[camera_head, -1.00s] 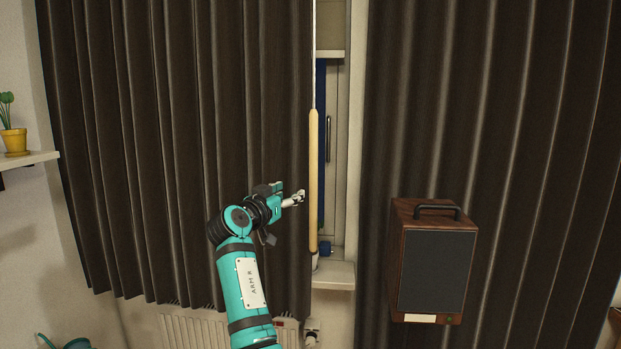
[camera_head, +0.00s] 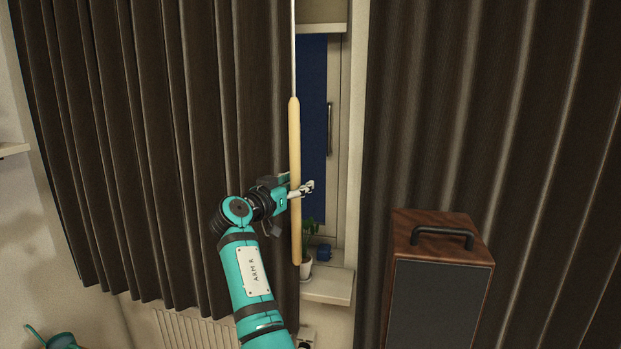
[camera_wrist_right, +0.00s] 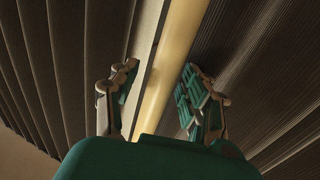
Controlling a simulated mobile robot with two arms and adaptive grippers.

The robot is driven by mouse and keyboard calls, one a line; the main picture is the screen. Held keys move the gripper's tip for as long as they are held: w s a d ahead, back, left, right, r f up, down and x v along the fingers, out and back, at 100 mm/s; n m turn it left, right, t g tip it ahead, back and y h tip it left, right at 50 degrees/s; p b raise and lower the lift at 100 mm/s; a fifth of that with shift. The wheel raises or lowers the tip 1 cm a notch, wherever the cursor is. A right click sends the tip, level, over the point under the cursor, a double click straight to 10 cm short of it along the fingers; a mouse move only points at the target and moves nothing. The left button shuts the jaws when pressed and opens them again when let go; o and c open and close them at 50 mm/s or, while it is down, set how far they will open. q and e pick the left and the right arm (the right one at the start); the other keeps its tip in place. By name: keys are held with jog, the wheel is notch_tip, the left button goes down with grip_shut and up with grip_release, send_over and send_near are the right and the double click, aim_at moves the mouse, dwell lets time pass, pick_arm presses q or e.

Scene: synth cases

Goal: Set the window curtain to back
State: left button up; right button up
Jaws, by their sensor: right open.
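Two dark brown curtain panels hang at the window: the left panel (camera_head: 150,130) and the right panel (camera_head: 450,110), with a narrow gap between them. A pale wooden wand (camera_head: 295,150) hangs upright from a thin rod at the left panel's inner edge. My right gripper (camera_head: 306,189) is at the wand's lower half. In the right wrist view the wand (camera_wrist_right: 170,70) runs between the two open fingers (camera_wrist_right: 158,98), with space on both sides, so it is not gripped. My left gripper is not in view.
Behind the gap are a window frame with a handle (camera_head: 330,128), a blue strip (camera_head: 312,110), and a sill (camera_head: 328,286) with a potted plant (camera_head: 306,262). A wooden speaker-like box (camera_head: 440,275) stands at the right. A radiator (camera_head: 190,328) is below the left panel.

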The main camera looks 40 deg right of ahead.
jog(key=shift+w+d, duration=0.1)
jog(key=shift+d, duration=0.1)
jog(key=shift+a+r, duration=0.1)
jog(key=shift+a, duration=0.1)
grip_shut()
jog(key=shift+w+d+f, duration=0.15)
jog(key=shift+d+f, duration=0.1)
jog(key=shift+f, duration=0.05)
dwell(0.3)
